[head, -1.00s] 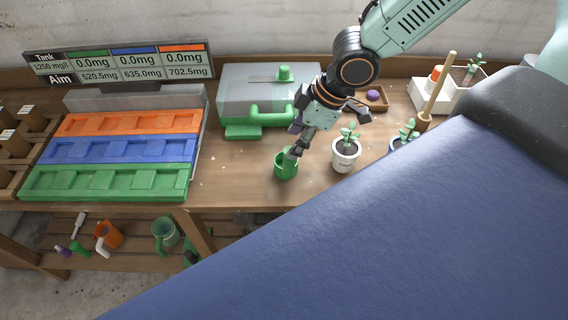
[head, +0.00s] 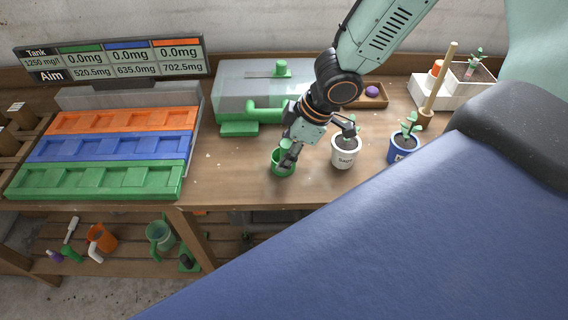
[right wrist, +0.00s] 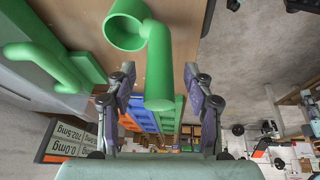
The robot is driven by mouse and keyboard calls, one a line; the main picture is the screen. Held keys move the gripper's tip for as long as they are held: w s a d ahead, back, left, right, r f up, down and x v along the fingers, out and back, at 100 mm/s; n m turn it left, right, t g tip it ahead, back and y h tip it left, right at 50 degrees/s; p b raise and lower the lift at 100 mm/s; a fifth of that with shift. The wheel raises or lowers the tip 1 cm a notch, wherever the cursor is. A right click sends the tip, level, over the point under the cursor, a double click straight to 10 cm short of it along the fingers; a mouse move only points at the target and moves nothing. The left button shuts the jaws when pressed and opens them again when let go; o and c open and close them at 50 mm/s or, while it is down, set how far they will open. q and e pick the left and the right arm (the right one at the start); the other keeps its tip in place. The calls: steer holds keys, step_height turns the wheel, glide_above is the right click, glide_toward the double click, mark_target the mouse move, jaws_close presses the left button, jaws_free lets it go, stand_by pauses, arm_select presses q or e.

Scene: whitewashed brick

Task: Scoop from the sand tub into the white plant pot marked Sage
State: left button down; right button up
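A white pot (head: 345,157) with a small leafy plant and a dark label, too small to read surely, stands on the bench. A green cup-shaped scoop (head: 275,165) stands to its left. In the right wrist view the scoop (right wrist: 128,42) shows its round mouth and a handle. My right gripper (head: 287,160) is down at the scoop. In the right wrist view my right gripper (right wrist: 160,80) has its fingers apart, one on each side of the handle, with gaps visible. I cannot make out a sand tub. My left gripper is not in view.
A blue pot (head: 401,155) with a plant stands right of the white one. A grey box (head: 232,92) with green fittings is behind the scoop. A tray with orange, blue and green rows (head: 100,178) fills the left. A wooden stick (head: 438,85) stands upright behind the blue pot.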

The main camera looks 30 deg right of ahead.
steer(key=shift+w, duration=0.1)
steer(key=c, duration=0.4)
jaws_close()
